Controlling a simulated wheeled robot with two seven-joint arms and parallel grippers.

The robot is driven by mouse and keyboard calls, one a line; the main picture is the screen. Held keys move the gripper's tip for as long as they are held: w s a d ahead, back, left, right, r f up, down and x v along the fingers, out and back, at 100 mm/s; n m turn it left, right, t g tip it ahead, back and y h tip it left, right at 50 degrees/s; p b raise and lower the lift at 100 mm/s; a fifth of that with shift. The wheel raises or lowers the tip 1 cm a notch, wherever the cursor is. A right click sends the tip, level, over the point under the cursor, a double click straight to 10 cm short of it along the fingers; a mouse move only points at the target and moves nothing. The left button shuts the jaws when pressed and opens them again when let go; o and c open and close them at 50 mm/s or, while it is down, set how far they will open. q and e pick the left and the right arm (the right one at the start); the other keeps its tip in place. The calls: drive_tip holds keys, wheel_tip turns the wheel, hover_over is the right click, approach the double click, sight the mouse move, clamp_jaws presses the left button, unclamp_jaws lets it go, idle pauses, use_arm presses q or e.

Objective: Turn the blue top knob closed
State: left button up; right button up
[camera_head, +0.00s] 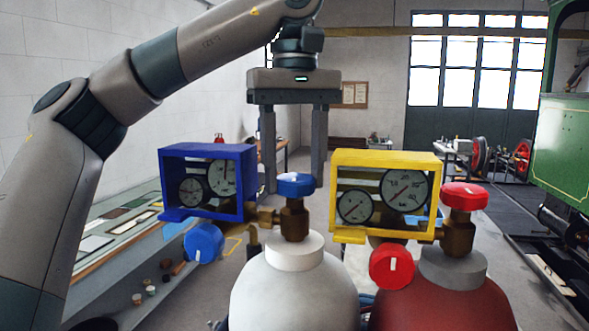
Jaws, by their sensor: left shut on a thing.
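The blue top knob (295,186) sits on the brass valve of the white cylinder (293,290), and a white mark shows on its top. My left gripper (293,178) reaches down from above with one finger on each side of this knob, and it is shut on it. The fingertips are level with the knob, partly beside and behind it in this view. A lower blue knob (204,243) hangs under the blue gauge frame (175,152) at the left. My right gripper is not in view.
A yellow gauge frame (385,157), a red top knob (464,196) and a lower red knob (392,266) belong to the red cylinder (440,305) close at the right. A workbench (110,262) with small items runs along the left wall. A green tram (565,145) stands far right.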

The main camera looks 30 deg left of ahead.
sight(294, 177)
use_arm(q)
drive_tip(key=shift+m, duration=0.9)
drive_tip(key=o, duration=0.8)
drive_tip(key=shift+c, duration=0.2)
drive_tip(key=shift+r, duration=0.2)
wheel_tip(294, 177, up, 12)
drive_tip(key=shift+f, duration=0.2)
idle(0.4)
